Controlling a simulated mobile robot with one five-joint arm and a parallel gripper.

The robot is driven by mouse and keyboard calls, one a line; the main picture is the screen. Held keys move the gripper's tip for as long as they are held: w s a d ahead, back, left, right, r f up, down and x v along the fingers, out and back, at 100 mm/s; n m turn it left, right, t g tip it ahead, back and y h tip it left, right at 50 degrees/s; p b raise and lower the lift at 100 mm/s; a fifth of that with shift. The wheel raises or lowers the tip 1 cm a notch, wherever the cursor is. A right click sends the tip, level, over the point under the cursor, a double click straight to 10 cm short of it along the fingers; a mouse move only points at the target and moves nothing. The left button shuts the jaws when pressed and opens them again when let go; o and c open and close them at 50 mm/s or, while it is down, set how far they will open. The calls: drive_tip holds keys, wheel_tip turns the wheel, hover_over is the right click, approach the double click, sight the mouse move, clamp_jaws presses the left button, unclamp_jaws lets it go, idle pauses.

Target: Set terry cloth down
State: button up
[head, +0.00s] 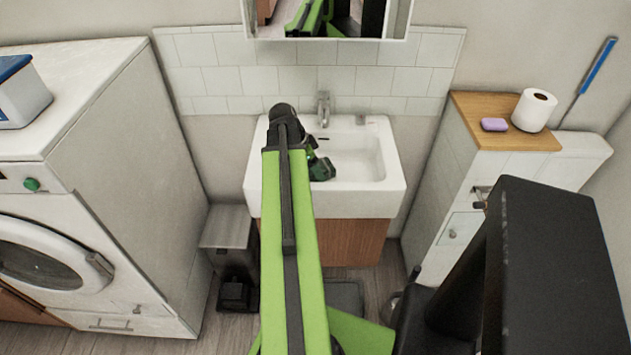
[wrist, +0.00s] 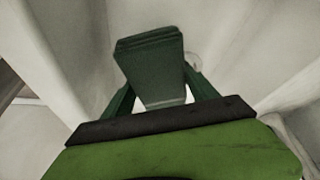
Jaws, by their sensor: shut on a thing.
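A dark green folded cloth (wrist: 150,62), which I take to be the terry cloth, is held between the two green fingers of my gripper (wrist: 160,88) in the wrist view. In the head view my gripper (head: 320,166) is over the left part of the white sink basin (head: 362,165). The cloth and the fingers look alike in colour there, so I cannot tell them apart well. My arm hides the left part of the sink. I cannot tell whether the cloth touches the basin.
A faucet (head: 323,108) stands at the sink's back. A washing machine (head: 75,100) stands at left, with a blue-lidded box (head: 22,95) on it. A cabinet with a wooden top (head: 485,107) at right holds purple soap (head: 494,125) and a paper roll (head: 534,110). A bin (head: 230,230) stands left of the sink.

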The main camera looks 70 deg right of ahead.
wheel_tip(320, 180, down, 4)
drive_tip(key=b, duration=0.3)
drive_tip(key=shift+b, duration=0.4)
drive_tip(key=shift+r, duration=0.3)
drive_tip(key=shift+f, duration=0.2)
drive_tip(key=o, duration=1.5)
